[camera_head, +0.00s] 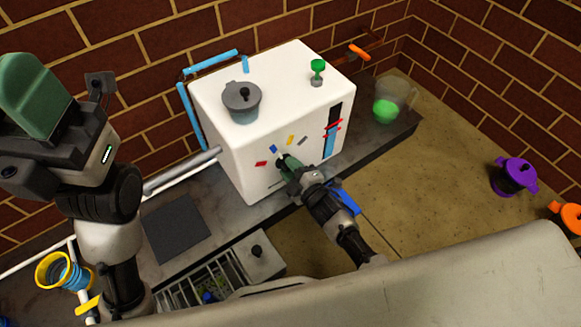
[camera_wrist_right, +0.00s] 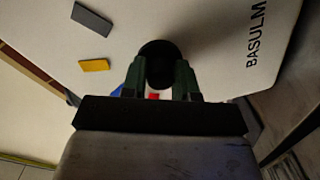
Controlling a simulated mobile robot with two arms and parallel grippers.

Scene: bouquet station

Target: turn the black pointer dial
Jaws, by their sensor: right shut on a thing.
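The black pointer dial (camera_wrist_right: 158,49) is on the front face of a white box (camera_head: 235,150). In the right wrist view it is a dark round knob between the green fingers of my right gripper (camera_wrist_right: 160,78). Red, blue, yellow and grey marks surround it.
A grey lidded pot (camera_head: 241,101) and a green-topped knob (camera_head: 317,72) are on top of the box. Blue pipes (camera_head: 188,115) run along its left side. A slotted gauge (camera_head: 332,130) is on its right face.

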